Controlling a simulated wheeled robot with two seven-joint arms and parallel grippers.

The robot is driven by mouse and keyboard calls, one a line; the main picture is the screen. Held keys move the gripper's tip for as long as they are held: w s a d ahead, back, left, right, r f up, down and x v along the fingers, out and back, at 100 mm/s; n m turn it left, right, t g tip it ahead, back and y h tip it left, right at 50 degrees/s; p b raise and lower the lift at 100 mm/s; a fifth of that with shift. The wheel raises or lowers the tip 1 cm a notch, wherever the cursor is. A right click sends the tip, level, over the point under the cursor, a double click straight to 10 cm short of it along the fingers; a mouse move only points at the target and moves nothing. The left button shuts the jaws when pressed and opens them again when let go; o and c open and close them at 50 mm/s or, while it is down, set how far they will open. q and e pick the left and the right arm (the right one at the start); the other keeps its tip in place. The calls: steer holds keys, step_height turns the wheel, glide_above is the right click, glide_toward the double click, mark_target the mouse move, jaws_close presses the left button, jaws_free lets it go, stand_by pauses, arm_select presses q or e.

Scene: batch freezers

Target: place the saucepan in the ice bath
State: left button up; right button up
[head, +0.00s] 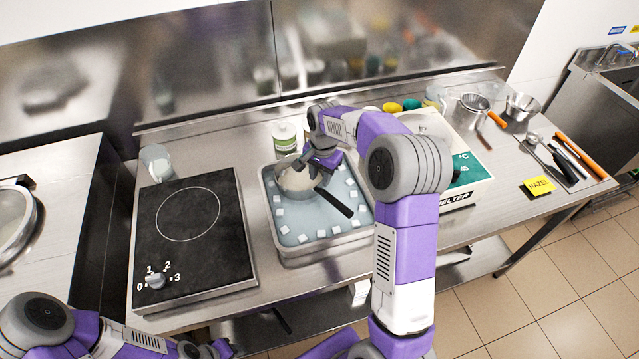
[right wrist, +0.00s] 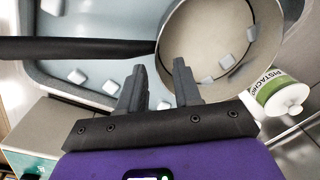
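The saucepan (head: 291,184), pale inside with a long black handle, sits in the ice bath (head: 324,250), a metal tray of bluish water with white ice cubes. It is near the tray's back left, its handle pointing to the front right. In the right wrist view the saucepan (right wrist: 205,45) shows several pale cubes inside its rim outline.
A black hot plate (head: 188,225) with a knob stands left of the bath. A pistachio tub (head: 285,138) stands behind the bath. A white machine with a teal panel (head: 466,168) is to the right. Utensils (head: 560,160) and a yellow HAZEL note (head: 538,186) lie at the far right.

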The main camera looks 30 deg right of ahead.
step_height(320, 180, up, 6)
steer(key=shift+s+d+f+p, duration=0.1)
steer(key=shift+s+f+p, duration=0.05)
steer(key=shift+p, duration=0.2)
stand_by(0.4)
